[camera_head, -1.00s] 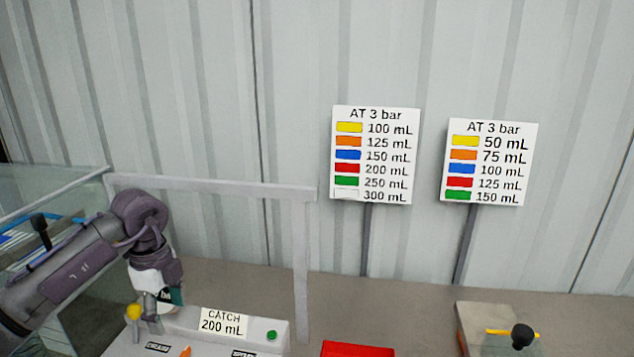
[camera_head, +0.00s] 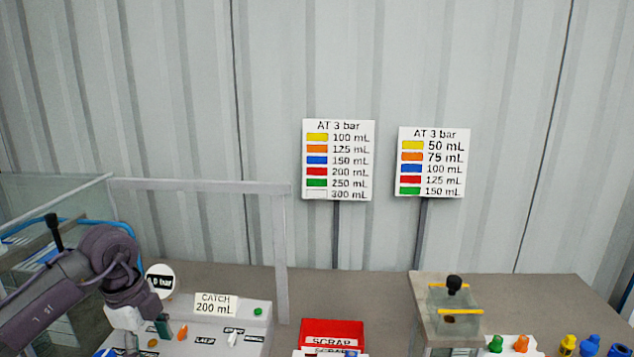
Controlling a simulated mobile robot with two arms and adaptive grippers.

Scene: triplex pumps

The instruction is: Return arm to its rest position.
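My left arm comes in from the left, bent at a grey-purple joint, with a white wrist section pointing down. Its gripper (camera_head: 132,342) is at the bottom left, over or beside the light panel (camera_head: 255,312) that carries the "CATCH 200 mL" sign (camera_head: 215,304). The fingers are small, dark and partly hidden, so I cannot tell whether they are open or hold anything. A round white gauge reading "0 bar" (camera_head: 161,281) shows just behind the wrist. My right arm and gripper are not in view.
A grey frame (camera_head: 280,260) and glass panels stand around the left station. A red SCRAP bin (camera_head: 333,334) is at the bottom middle. A box with yellow bars (camera_head: 455,311) and several coloured nozzles (camera_head: 567,345) are at the right. Two charts (camera_head: 338,160) (camera_head: 431,162) stand behind.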

